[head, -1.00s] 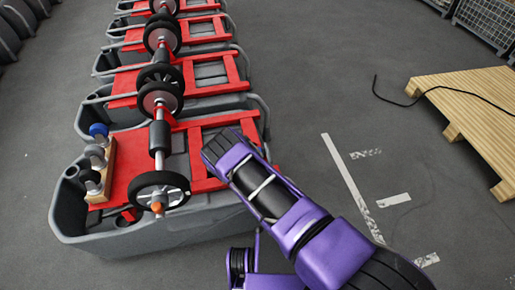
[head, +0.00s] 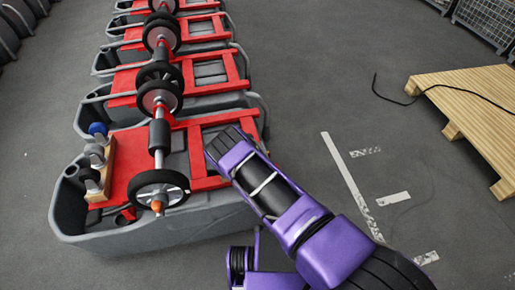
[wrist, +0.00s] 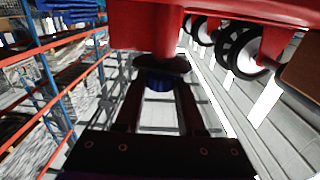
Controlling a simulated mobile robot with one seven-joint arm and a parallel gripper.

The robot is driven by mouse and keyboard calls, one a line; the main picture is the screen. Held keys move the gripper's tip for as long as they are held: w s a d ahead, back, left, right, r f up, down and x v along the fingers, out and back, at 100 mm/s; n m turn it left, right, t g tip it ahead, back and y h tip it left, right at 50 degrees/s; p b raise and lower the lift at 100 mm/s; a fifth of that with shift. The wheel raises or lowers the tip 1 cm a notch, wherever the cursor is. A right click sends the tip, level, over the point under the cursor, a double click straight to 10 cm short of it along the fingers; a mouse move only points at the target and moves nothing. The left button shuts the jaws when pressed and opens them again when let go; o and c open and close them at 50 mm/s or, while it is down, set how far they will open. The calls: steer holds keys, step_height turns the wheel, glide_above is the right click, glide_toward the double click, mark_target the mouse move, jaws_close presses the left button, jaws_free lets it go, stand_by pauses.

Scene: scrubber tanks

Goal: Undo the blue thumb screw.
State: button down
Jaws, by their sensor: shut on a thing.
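In the wrist view a blue thumb screw (wrist: 159,82) sits below a red round post (wrist: 146,35), with a dark disc-like part just above it. My gripper (wrist: 159,90) reaches up to it from below with two dark fingers, one on each side, and is shut on the screw. The fingertips and part of the screw are in shadow. In the head view my purple arm reaches to the right side of the nearest red frame (head: 207,184); its fingers and the screw are hidden there.
More tanks stand behind. A wooden pallet (head: 470,100) with a black cable lies right.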

steer(key=n+g+y, duration=0.1)
steer(key=n+y, duration=0.1)
steer(key=y, duration=0.1)
steer(key=n+g+y, duration=0.1)
steer(key=n+y, duration=0.1)
steer(key=y, duration=0.1)
steer(key=shift+d+g, duration=0.1)
steer(key=shift+g, duration=0.3)
steer(key=n+g+y, duration=0.3)
steer(key=g+y, duration=0.1)
steer(key=shift+w+n, duration=0.1)
steer(key=shift+n, duration=0.3)
steer(key=n+g+y, duration=0.1)
steer(key=g, duration=0.1)
steer(key=n+g+y, duration=0.1)
steer(key=n+g, duration=0.1)
steer(key=g, duration=0.1)
steer(key=shift+n+y, duration=0.3)
steer(key=shift+n+g+y, duration=0.4)
steer(key=shift+n+g, duration=1)
steer(key=shift+g, duration=1.1)
steer(key=c, duration=0.5)
jaws_free()
